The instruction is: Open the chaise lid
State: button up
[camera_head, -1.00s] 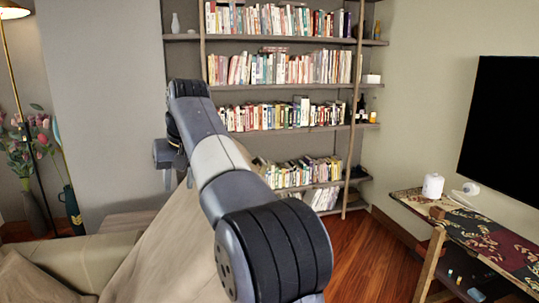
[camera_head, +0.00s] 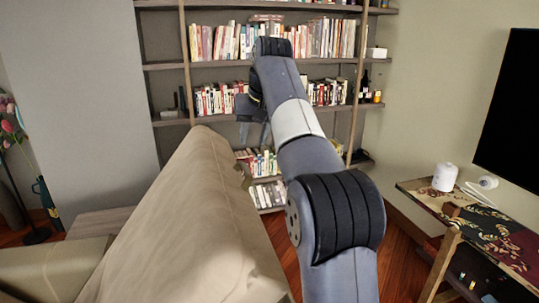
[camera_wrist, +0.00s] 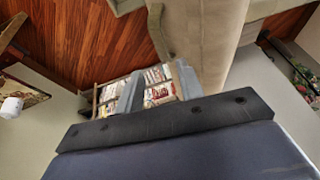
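The chaise lid (camera_head: 185,215) is a large beige panel that stands raised and tilted at the left of centre in the head view. In the wrist view a beige padded surface (camera_wrist: 205,35), which looks like the same lid, fills the top middle. My gripper (camera_head: 254,138) is to the right of the lid's upper edge in the head view, apart from it in the picture. In the wrist view its two fingers (camera_wrist: 156,88) are spread with books showing between them, and nothing is held. The inside of the chaise is hidden.
A bookshelf (camera_head: 160,66) full of books stands behind. A low table (camera_head: 500,236) with a white jar (camera_head: 445,177) is at the right, below a dark television (camera_head: 508,115). Flowers (camera_head: 12,125) stand at the far left. Some wooden floor (camera_head: 285,247) shows between lid and arm.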

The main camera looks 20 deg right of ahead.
aim_at(247, 168)
jog(key=x, duration=1.1)
jog(key=shift+d, duration=0.1)
jog(key=shift+r, duration=0.1)
grip_shut()
